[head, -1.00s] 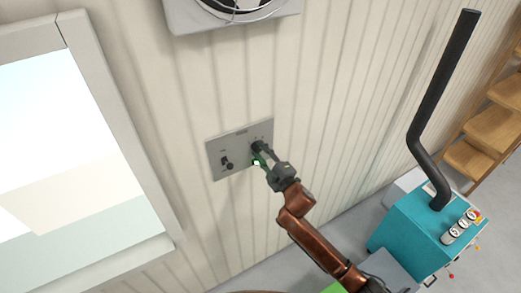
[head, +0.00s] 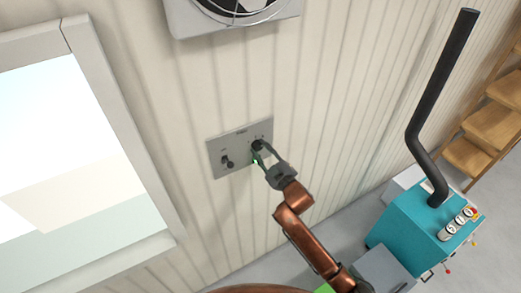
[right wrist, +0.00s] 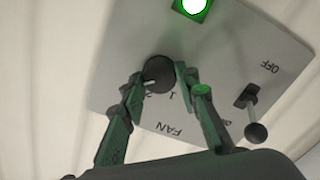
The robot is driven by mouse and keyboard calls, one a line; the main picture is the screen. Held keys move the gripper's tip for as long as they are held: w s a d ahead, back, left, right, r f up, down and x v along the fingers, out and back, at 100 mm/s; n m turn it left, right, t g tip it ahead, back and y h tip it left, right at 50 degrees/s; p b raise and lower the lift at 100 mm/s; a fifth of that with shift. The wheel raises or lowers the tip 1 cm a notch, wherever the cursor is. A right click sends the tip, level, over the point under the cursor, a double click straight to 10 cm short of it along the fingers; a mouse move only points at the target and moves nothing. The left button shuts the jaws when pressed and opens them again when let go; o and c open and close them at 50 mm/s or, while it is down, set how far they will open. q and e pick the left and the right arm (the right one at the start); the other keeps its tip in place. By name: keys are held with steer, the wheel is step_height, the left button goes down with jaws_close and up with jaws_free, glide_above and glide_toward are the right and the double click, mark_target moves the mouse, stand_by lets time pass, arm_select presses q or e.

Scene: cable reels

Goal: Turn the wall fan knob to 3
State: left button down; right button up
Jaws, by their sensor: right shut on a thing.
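The dark round fan knob (head: 257,145) is on the right half of a grey wall panel (head: 239,158). In the right wrist view, the knob (right wrist: 159,72) shows a white pointer mark toward the lower left, near the upside-down "2"; a "1" lies to its right. I cannot make out a "3"; a finger covers that side. My right gripper (head: 260,157) is shut on the knob, with one finger on each side, as the right wrist view also shows (right wrist: 159,76). My left gripper is not in view.
A lever switch (right wrist: 254,115) marked OFF and a lit green lamp (right wrist: 194,6) share the panel. The fan (head: 232,12) hangs above, a window (head: 75,140) is at the left. A teal machine (head: 420,228) with a black pipe stands at the right.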

steer(key=o, duration=1.2)
steer(key=shift+c, duration=0.2)
steer(key=v, duration=1.2)
